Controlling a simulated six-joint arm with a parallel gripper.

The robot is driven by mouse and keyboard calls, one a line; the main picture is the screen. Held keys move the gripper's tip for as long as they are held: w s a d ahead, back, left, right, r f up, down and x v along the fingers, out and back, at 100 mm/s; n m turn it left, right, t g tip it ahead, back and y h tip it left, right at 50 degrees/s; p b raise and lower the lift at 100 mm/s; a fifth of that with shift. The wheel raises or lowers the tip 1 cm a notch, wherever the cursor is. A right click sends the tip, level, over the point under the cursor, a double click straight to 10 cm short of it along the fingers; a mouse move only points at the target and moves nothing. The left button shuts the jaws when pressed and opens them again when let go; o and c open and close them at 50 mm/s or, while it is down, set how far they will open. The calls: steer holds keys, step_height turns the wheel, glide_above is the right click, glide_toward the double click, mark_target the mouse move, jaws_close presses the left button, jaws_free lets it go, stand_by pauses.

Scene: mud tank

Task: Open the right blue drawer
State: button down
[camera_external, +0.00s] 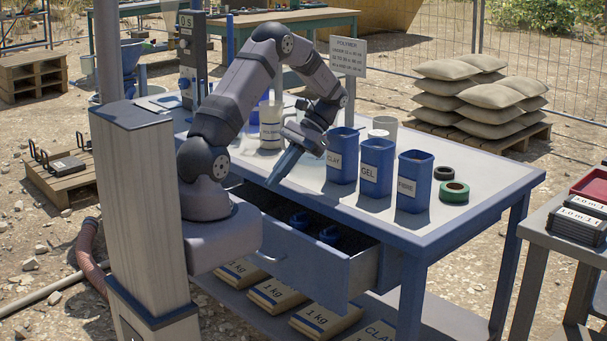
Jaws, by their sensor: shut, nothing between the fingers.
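A blue-grey drawer (320,272) under the table top is pulled out toward the camera. Its inside shows, with blue-capped round items (329,235) in it. My gripper (272,182) is above the table's front edge and the drawer's open top, pointing down and to the left. Its fingers look shut and empty, apart from the handle. My arm hides the table front to the left, so I cannot tell whether another drawer is there.
Blue containers labelled CLAY (342,160), GEL (376,170) and FIBRE (414,185) stand on the table (480,198) right of my gripper. Green tape (454,192) lies beside them. Bags (322,318) lie on the lower shelf. A sign (348,57) stands behind.

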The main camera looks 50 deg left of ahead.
steer(key=w+a+f+t+h, duration=0.1)
steer(key=w+a+t, duration=0.1)
steer(key=a, duration=0.6)
steer(key=w+a+f+t, duration=0.1)
steer(key=w+a+t, duration=0.15)
steer(key=a, duration=0.45)
steer(key=p+x, duration=0.1)
steer(key=x, duration=0.9)
steer(key=shift+s+f+n+p, duration=0.25)
steer(key=shift+s+n+p, duration=0.15)
steer(key=shift+s, duration=0.05)
steer(key=shift+s+d, duration=0.1)
steer(key=s+p, duration=0.2)
steer(key=s, duration=1.9)
steer(key=p+v, duration=1)
